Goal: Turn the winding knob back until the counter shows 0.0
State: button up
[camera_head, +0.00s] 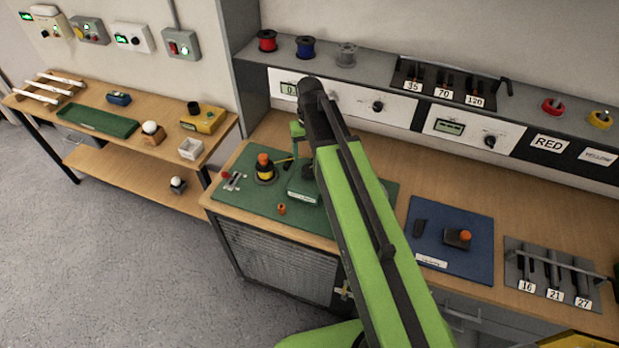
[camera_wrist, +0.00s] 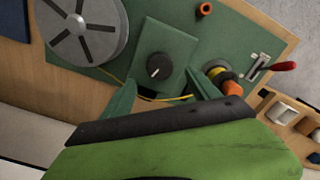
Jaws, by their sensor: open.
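The black winding knob (camera_wrist: 158,67) with a white pointer line sits on a green box (camera_wrist: 172,50) in the wrist view. My gripper (camera_wrist: 161,79) is open, with its two green fingers apart. In the picture the knob lies just beyond and between the fingertips; I see no contact. In the head view the green box (camera_head: 303,188) stands on a green mat, partly behind my arm, and its knob is hidden. A small display (camera_head: 289,88), which may be the counter, shows on the shelf panel; its digits are partly covered and I cannot read them fully.
A grey slotted reel (camera_wrist: 82,28) stands beside the box. An orange-topped spool post (camera_head: 264,167) and a red-handled lever (camera_wrist: 283,66) are close by. A yellow wire (camera_wrist: 165,98) runs near the fingers. A blue mat (camera_head: 465,225) lies to the right.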

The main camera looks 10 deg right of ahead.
aim_at(309, 168)
notch_tip(309, 168, down, 8)
jog(key=b, duration=0.6)
jog(key=shift+r, duration=0.4)
jog(key=c, duration=1.4)
jog(key=shift+o, duration=0.2)
jog(key=n, duration=0.4)
jog(key=o, duration=1.4)
jog(key=shift+c, duration=0.2)
